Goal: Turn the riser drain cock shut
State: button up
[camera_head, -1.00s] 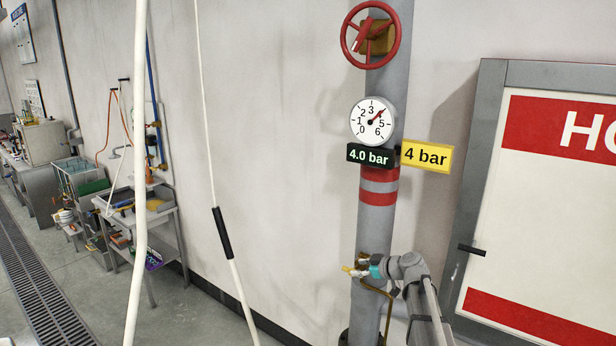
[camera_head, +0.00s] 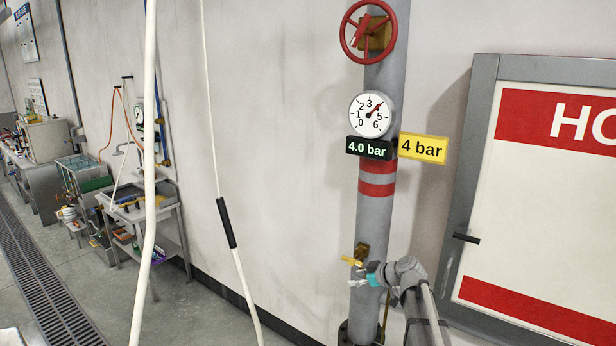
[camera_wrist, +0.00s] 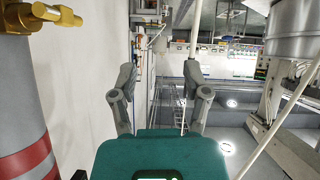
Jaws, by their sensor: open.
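The riser drain cock (camera_head: 361,253) is a brass fitting low on the grey riser pipe (camera_head: 372,225), with a yellow handle (camera_head: 351,260) pointing left. In the wrist view the cock's handle (camera_wrist: 48,12) and brass body sit at the upper left, beside the riser pipe with its red bands. My gripper (camera_head: 356,283) is just below the cock in the head view, apart from it. In the wrist view my gripper (camera_wrist: 158,85) is open, with nothing between its fingers, and the cock lies outside them to the left.
A red handwheel (camera_head: 369,32), a round gauge (camera_head: 370,114), a 4.0 bar display (camera_head: 369,148) and a yellow 4 bar sign (camera_head: 423,148) are on the riser above. A hose cabinet (camera_head: 560,190) stands right. White cables hang left.

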jog(key=s+f+m+g+h+b, duration=0.3)
jog(key=s+f+m+h+b, duration=0.1)
jog(key=s+f, duration=0.6)
jog(key=s+d+f+m+g+h+b, duration=0.1)
jog(key=s+f+m+g+h+b, duration=0.3)
jog(key=s, duration=1.2)
notch_tip(320, 180, down, 7)
jog(key=m+h+b, duration=0.1)
jog(key=m+b, duration=0.2)
jog(key=shift+d+r, duration=0.15)
jog(key=shift+d, duration=0.15)
jog(key=shift+s, duration=0.15)
